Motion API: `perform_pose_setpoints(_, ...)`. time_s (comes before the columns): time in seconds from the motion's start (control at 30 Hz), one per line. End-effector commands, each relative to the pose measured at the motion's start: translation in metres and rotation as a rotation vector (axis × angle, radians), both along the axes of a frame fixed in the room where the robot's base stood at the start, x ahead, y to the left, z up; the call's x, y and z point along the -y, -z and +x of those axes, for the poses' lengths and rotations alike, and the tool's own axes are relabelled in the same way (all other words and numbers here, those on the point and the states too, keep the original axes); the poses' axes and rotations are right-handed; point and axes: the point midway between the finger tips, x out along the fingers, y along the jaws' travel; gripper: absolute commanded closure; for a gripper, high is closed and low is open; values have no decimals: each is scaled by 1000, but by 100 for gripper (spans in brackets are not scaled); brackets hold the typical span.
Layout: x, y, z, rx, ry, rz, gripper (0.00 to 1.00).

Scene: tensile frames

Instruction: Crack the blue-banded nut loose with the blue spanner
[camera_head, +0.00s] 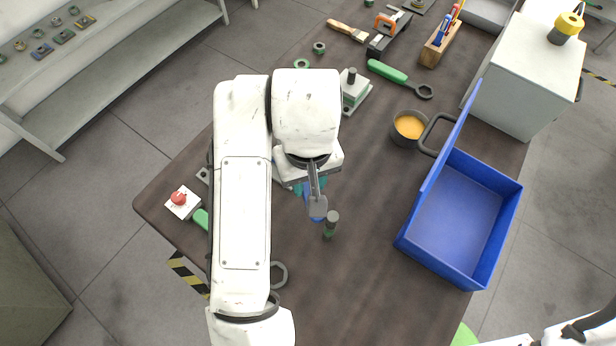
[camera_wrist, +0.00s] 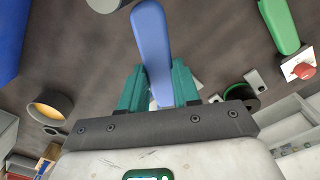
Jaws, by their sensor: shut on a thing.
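My gripper (camera_head: 306,187) has teal fingers and is below my white arm, over the middle of the table. In the wrist view my gripper (camera_wrist: 157,82) is shut on the blue spanner (camera_wrist: 152,40), whose blue handle passes between the fingers and sticks out beyond them. In the head view a bit of the blue handle (camera_head: 317,218) shows below a grey part. The spanner's head is hidden by my arm and gripper. I cannot make out the blue-banded nut in either view; it may be hidden by my arm.
Green-handled spanners (camera_head: 388,71) lie at the back and left. A block with a post (camera_head: 356,90) stands behind my wrist. A dark green-based cylinder (camera_head: 331,224) stands close by my gripper. A cup (camera_head: 409,126) and blue crate (camera_head: 484,273) are right; a red button (camera_head: 179,198) is left.

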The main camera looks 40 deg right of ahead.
Motion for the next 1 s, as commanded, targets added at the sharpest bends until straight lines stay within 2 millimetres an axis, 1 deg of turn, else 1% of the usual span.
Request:
perform_pose_setpoints(0.03,0,-6,0,0,0,0,100)
perform_pose_setpoints(0.2,0,-15,0,0,0,0,100)
perform_pose_setpoints(0.47,0,-22,0,-1,0,0,100)
perform_pose_setpoints(0.53,0,-26,0,0,0,0,100)
perform_pose_setpoints(0.83,0,-58,0,-2,0,2,100)
perform_pose_setpoints(1.0,0,-60,0,-2,0,1,100)
